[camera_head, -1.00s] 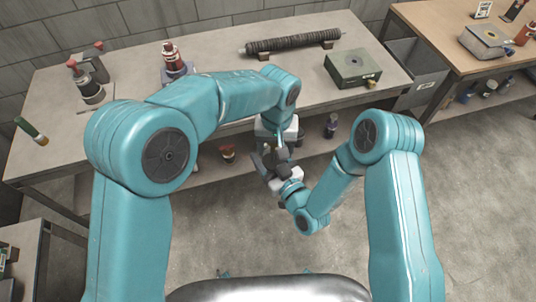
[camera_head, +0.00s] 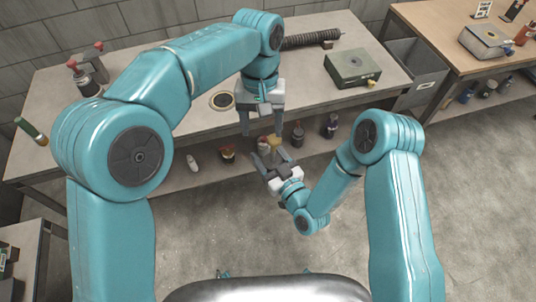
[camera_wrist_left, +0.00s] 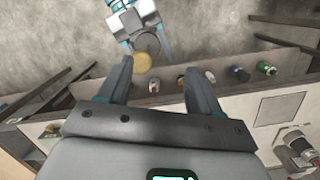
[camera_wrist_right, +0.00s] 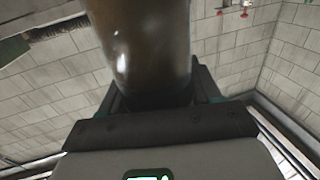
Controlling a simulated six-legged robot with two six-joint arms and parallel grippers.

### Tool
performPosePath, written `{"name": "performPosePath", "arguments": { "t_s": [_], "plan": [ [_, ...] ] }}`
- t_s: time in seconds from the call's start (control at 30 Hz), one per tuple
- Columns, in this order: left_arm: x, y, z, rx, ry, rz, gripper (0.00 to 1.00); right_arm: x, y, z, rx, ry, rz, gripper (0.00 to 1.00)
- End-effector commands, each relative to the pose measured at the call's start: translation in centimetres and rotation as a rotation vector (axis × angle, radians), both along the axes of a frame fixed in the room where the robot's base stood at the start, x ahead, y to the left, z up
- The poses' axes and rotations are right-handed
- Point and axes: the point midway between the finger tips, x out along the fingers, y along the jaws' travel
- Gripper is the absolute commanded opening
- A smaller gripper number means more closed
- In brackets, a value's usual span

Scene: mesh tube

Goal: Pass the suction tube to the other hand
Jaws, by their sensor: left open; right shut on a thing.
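The suction tube shows as a brown, glossy cylinder (camera_wrist_right: 148,50) that fills the upper middle of the right wrist view. My right gripper (camera_head: 271,157) is shut on it. In the head view only its yellowish-brown end (camera_head: 273,142) shows between the fingers, and the left wrist view shows that round end (camera_wrist_left: 145,67) too. My left gripper (camera_head: 262,128) is open and empty, with its fingers pointing down just above the right gripper. In the left wrist view the tube's end lies near its fingertips (camera_wrist_left: 158,68), apart from both fingers.
The workbench (camera_head: 120,125) stands behind my grippers, with a green box (camera_head: 352,66), a dark ribbed tube (camera_head: 312,38) and a dark ring (camera_head: 222,100) on top. Several bottles stand on its lower shelf. A wooden table (camera_head: 440,25) is at the right. The floor below is clear.

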Motion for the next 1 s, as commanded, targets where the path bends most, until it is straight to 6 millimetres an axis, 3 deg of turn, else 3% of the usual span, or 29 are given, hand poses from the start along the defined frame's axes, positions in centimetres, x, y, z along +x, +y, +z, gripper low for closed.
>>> {"name": "performPosePath", "arguments": {
  "t_s": [0.17,0.47,0.57,0.73,0.87,1.0],
  "plan": [
    [-1.0,5.5,-4.2,-0.05,0.246,0.036,0.64,0.0,0.0,0.0,0.0,-0.001,0.0,0.26],
    [-2.6,7.4,-16.2,-0.158,0.195,0.091,0.64,0.0,0.0,0.0,0.0,-0.001,0.0,0.26],
    [-4.5,8.5,-21.1,-0.208,0.161,0.129,0.64,0.0,0.0,0.0,0.0,-0.001,0.0,0.26],
    [-10.6,10.7,-28.5,-0.285,0.073,0.223,0.64,0.0,0.0,0.0,0.0,-0.001,0.0,0.26],
    [-15.4,12.0,-31.1,-0.314,0.0,0.295,0.64,0.0,0.0,0.1,0.0,-0.001,0.0,0.26],
    [-18.4,12.8,-31.5,-0.321,-0.076,0.324,0.64,0.0,0.0,0.1,0.0,-0.001,0.0,0.26]
  ]
}}
